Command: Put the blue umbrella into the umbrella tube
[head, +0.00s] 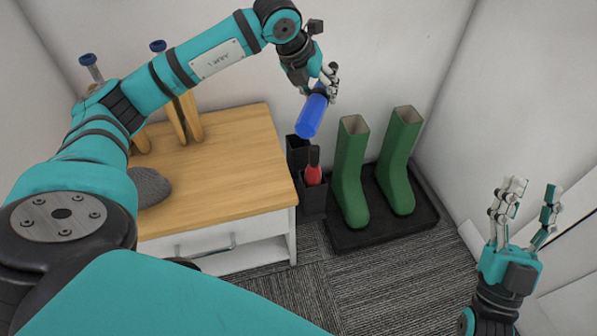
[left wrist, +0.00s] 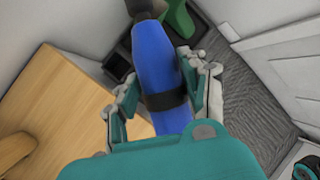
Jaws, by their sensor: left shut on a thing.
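The blue umbrella (head: 311,116) is held in the air above the dark umbrella holder, tilted in the head view. My left gripper (head: 326,84) is shut on it; in the left wrist view its fingers (left wrist: 163,98) lie on both sides of the blue umbrella (left wrist: 155,60), near a black band. The umbrella's far end is dark. The black umbrella tube (head: 298,150) stands beside the bench, with its opening just below the umbrella. A red umbrella (head: 313,170) stands in the front part of the holder. My right gripper (head: 525,208) is open and empty at the lower right.
A wooden-topped bench (head: 235,150) with a white drawer stands left of the holder. A grey rounded object (head: 149,187) lies on it. Green boots (head: 350,175) stand on a black tray (head: 385,238) to the right. White walls close the back and right. Striped carpet is free in front.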

